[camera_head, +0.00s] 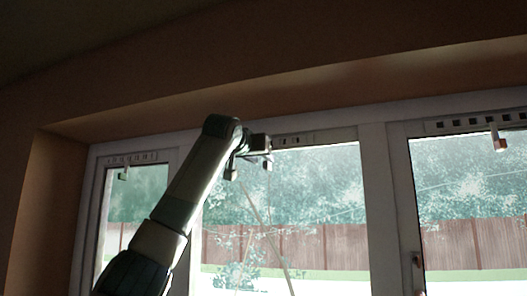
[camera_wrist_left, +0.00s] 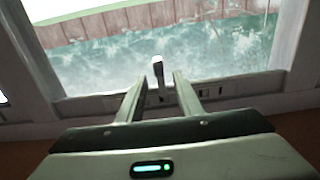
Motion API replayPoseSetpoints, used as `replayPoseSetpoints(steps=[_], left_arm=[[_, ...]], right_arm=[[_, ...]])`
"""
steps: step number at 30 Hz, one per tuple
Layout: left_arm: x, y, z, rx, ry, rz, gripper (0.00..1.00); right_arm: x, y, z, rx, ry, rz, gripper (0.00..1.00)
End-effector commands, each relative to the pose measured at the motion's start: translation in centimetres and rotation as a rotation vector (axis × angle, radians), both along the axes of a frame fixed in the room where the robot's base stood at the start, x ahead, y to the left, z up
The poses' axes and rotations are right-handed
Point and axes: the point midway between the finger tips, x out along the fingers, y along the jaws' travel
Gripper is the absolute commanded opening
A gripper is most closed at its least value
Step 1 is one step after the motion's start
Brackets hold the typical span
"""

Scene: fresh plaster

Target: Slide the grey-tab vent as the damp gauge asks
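A slotted vent strip (camera_head: 295,139) runs along the top of the middle window, partly hidden behind my left arm. In the left wrist view, its dark tab with a pale, greyish end (camera_wrist_left: 158,76) stands between the fingers of my left gripper (camera_wrist_left: 159,80). The fingers are apart, with a visible gap on each side of the tab. In the head view my left gripper (camera_head: 249,167) is at the top of the middle window. I cannot make out a damp gauge. My right gripper is not in view.
A left vent (camera_head: 145,157) has a small hanging tab (camera_head: 123,176). A right vent (camera_head: 470,122) has a reddish, pale-tipped tab (camera_head: 500,143). Upright window frames (camera_head: 379,200) separate the panes, and a window handle (camera_head: 416,260) is at lower right. The deep reveal (camera_head: 330,95) overhangs the windows.

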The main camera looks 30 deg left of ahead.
Motion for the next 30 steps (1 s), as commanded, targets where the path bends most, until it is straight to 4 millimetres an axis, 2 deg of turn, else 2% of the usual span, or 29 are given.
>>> replayPoseSetpoints(steps=[1, 7, 18, 19, 22, 23, 30], left_arm=[[0.6, 0.2, 0.3, 0.000, 0.002, 0.001, 0.33], [1.9, 0.5, 0.1, -0.001, 0.000, -0.001, 0.33], [2.2, 0.5, 0.0, -0.001, 0.000, -0.001, 0.33], [2.2, 0.5, 0.0, -0.001, 0.000, -0.001, 0.28], [2.1, 0.5, 0.0, 0.000, -0.001, -0.001, 0.04], [2.1, 0.5, 0.0, 0.000, -0.001, -0.001, 0.00], [2.2, -0.2, -0.1, 0.001, -0.002, -0.002, 0.00]], right_arm=[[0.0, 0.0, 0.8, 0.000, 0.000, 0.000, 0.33], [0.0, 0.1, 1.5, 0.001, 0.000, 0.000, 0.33], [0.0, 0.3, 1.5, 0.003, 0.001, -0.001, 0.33], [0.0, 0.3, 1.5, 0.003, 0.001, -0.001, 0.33], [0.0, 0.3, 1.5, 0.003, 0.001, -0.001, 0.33], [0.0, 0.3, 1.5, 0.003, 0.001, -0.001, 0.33], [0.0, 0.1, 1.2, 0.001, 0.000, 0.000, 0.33]])
